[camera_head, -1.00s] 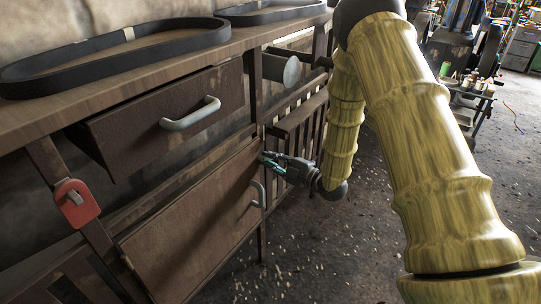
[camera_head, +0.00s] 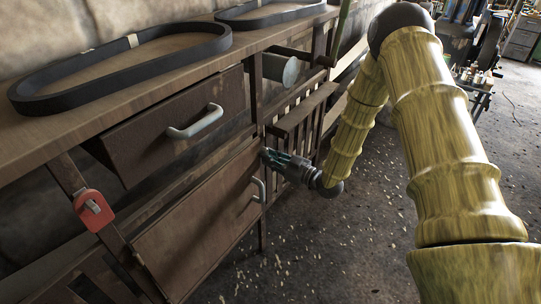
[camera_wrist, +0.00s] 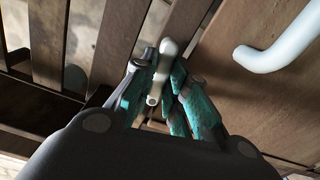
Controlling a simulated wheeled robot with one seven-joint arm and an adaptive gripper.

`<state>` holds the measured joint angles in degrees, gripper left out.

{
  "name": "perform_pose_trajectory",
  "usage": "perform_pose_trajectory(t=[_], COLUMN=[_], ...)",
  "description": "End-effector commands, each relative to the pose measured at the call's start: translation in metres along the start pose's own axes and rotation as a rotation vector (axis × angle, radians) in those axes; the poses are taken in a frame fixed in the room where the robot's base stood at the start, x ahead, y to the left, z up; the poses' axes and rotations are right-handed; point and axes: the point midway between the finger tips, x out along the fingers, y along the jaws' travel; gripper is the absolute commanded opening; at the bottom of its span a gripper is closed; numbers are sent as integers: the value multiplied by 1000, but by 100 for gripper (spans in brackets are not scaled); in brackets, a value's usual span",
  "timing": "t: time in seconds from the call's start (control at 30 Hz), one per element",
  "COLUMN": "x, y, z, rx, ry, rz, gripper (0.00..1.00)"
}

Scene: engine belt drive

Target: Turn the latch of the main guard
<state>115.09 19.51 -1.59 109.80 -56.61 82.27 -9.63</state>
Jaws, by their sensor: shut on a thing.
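The main guard (camera_head: 205,220) is a brown panel low under the bench, with a pale bar handle (camera_head: 259,189) near its right edge. The handle also shows at the upper right in the wrist view (camera_wrist: 278,50). My gripper (camera_head: 268,156) is at the guard's upper right corner. In the wrist view, my gripper's teal fingers (camera_wrist: 157,75) are shut on a small pale metal latch (camera_wrist: 163,58), which stands roughly upright in the picture, slightly tilted. The latch is hidden by the fingers in the head view.
A brown drawer (camera_head: 150,150) with a pale handle sits above the guard. Black belts (camera_head: 120,85) lie on the bench top. A red box with a switch (camera_head: 92,208) is on the left post. Slatted bars stand beside the guard.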

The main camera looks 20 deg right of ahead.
Motion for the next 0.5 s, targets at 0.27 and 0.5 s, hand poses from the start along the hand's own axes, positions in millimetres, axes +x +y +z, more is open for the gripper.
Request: perform_pose_trajectory(t=[0.27,0.5], x=[-1,-1], y=[0,0], z=[0,1], rx=[131,173], ry=[-1,-2], rz=[1,1], gripper=[0,0])
